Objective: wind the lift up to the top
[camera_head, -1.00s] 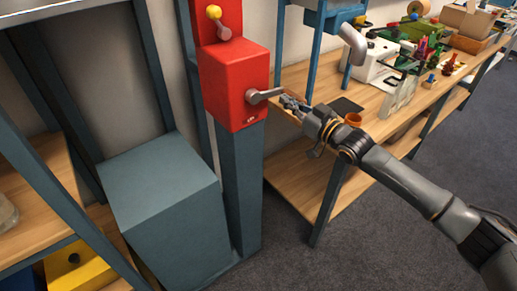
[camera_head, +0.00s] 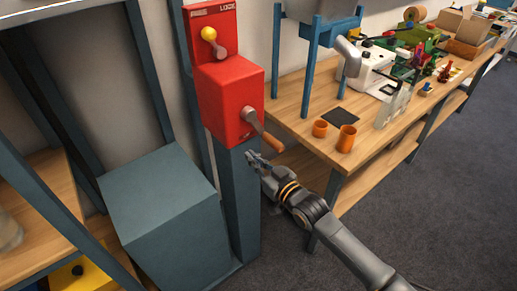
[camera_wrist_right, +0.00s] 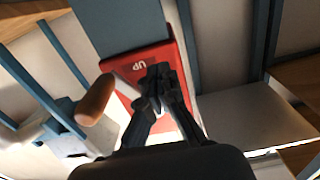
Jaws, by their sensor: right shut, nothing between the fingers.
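The red winch box (camera_head: 228,92) sits on a blue-grey post. Its crank has a grey arm (camera_head: 250,117) and a brown wooden handle (camera_head: 272,141) pointing down to the right. My right gripper (camera_head: 252,160) is shut and empty, just below and left of the handle, apart from it. In the right wrist view the shut fingers (camera_wrist_right: 158,85) are in front of the red box (camera_wrist_right: 150,62), which bears the letters UP. The handle (camera_wrist_right: 96,101) lies left of the fingers there. My left gripper is not in view.
A yellow-knobbed lever (camera_head: 212,38) is on the red plate above, marked LOCK. A blue-grey block (camera_head: 160,195) stands left of the post. A wooden bench (camera_head: 290,110) on the right holds orange cups (camera_head: 346,139) and a black mat (camera_head: 340,117). Grey floor (camera_head: 430,230) is free at right.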

